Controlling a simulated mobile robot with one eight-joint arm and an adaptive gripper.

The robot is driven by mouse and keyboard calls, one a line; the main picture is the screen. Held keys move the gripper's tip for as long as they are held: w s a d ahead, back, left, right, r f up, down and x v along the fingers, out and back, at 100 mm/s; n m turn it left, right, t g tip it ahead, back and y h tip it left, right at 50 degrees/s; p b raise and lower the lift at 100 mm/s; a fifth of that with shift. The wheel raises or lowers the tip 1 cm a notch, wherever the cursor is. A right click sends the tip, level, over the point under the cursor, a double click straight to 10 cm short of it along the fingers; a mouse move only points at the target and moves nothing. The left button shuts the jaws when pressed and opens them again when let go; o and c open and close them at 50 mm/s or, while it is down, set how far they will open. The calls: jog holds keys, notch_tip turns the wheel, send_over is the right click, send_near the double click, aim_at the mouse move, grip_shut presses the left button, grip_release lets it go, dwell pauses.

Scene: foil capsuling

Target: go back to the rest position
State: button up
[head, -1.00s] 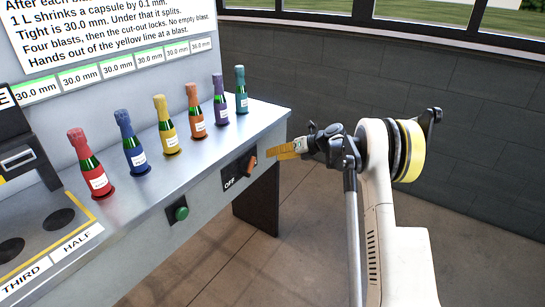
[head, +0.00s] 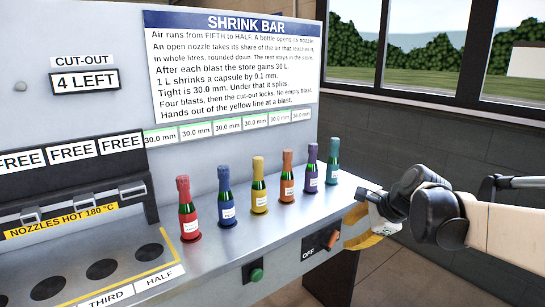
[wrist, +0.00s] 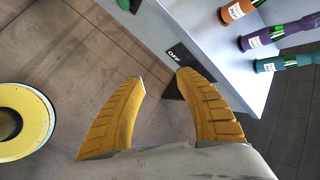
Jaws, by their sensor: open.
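My gripper (head: 352,228) is at the right end of the bench, just right of the switch, with its yellow fingers partly hidden behind the dark wrist links. In the wrist view the two ribbed yellow fingers (wrist: 162,76) stand apart with nothing between them, above the floor and beside the bench front. The orange switch (head: 333,240) sits on its black plate marked OFF. A green button (head: 256,272) is on the bench front, left of it.
Red (head: 188,210), blue (head: 226,200), yellow (head: 259,190), orange (head: 287,180), purple (head: 311,172) and teal (head: 333,162) capped bottles stand in a row on the bench. The cut-out sign (head: 86,82) reads 4 LEFT. Hot nozzles are at left. Open floor lies right of the bench.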

jog(key=s+f+n+h, duration=0.2)
jog(key=s+n, duration=0.7)
jog(key=s, duration=0.4)
jog(key=s+a+f+n+h, duration=0.1)
jog(key=s+f+n+h, duration=0.1)
jog(key=s+n, duration=0.7)
jog(key=s, duration=0.4)
jog(key=shift+s+a+t, duration=0.15)
jog(key=shift+a+t, duration=0.1)
jog(key=shift+t, duration=0.15)
